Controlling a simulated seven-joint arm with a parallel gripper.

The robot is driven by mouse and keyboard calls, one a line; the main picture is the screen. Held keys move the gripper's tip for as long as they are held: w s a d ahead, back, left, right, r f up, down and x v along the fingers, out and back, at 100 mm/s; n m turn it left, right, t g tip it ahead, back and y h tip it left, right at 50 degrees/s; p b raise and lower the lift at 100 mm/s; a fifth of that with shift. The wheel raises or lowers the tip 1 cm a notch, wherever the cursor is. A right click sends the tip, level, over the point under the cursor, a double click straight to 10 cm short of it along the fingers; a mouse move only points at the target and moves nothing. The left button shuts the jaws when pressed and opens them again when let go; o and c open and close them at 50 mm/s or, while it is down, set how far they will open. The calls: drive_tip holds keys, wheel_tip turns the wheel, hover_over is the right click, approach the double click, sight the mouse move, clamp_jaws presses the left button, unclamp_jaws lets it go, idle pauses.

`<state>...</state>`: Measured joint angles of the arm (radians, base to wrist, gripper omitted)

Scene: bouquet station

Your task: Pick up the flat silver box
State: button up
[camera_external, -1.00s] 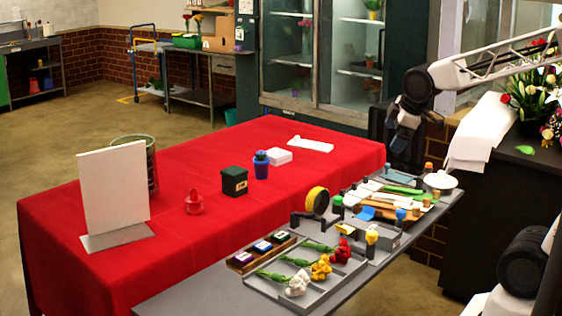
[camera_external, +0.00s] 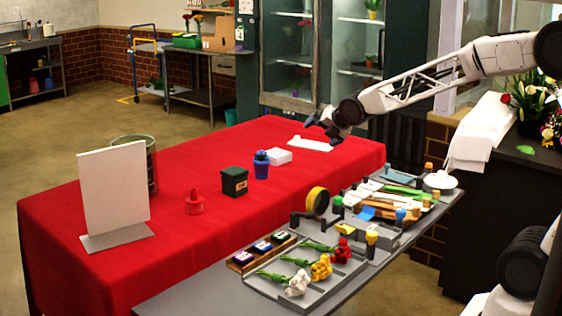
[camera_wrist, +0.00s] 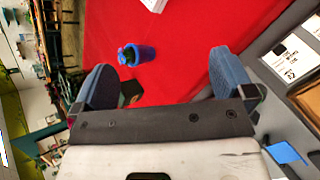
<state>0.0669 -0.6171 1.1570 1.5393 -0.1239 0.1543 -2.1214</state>
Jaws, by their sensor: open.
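No plainly silver box can be made out. A small pale, low box (camera_external: 278,156) lies on the red-covered table (camera_external: 215,255). A flatter pale piece (camera_external: 310,144) lies behind it to the right; I cannot tell if either is the flat silver box. My gripper (camera_external: 322,128) is above the table's far right part, close to the flatter piece in the picture. A pale box (camera_wrist: 153,4) is cut off at the top edge.
A blue pot with a plant (camera_external: 261,166), a dark green box (camera_external: 234,182), a red item (camera_external: 194,204) and an upright white panel (camera_external: 115,190) stand on the table. A crowded grey bench (camera_external: 200,290) borders its front right. The red cloth's middle left is clear.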

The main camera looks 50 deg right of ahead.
sight(282, 155)
drive_tip(key=w+f+n+t, duration=0.1)
drive_tip(key=w+f+n, duration=0.2)
drive_tip(key=w+d+f+n+t, duration=0.1)
drive_tip(key=w+f+n, duration=0.5)
drive_tip(key=shift+w+d+t, duration=0.35)
drive_tip(key=shift+t, duration=0.05)
drive_tip(key=shift+w+d+f+n, duration=0.1)
drive_tip(key=shift+w+f+n, duration=0.3)
drive_tip(key=shift+f+n, duration=0.3)
drive_tip(key=shift+w+r, duration=0.1)
drive_tip(key=shift+x, duration=1.2)
drive_tip(key=shift+w, duration=0.2)
drive_tip(key=shift+x, duration=2.4)
drive_tip(key=shift+r, duration=0.1)
drive_tip(key=shift+c, duration=0.2)
drive_tip(key=c, duration=0.8)
drive_tip(key=shift+o, duration=0.2)
drive_tip(key=shift+r, duration=0.2)
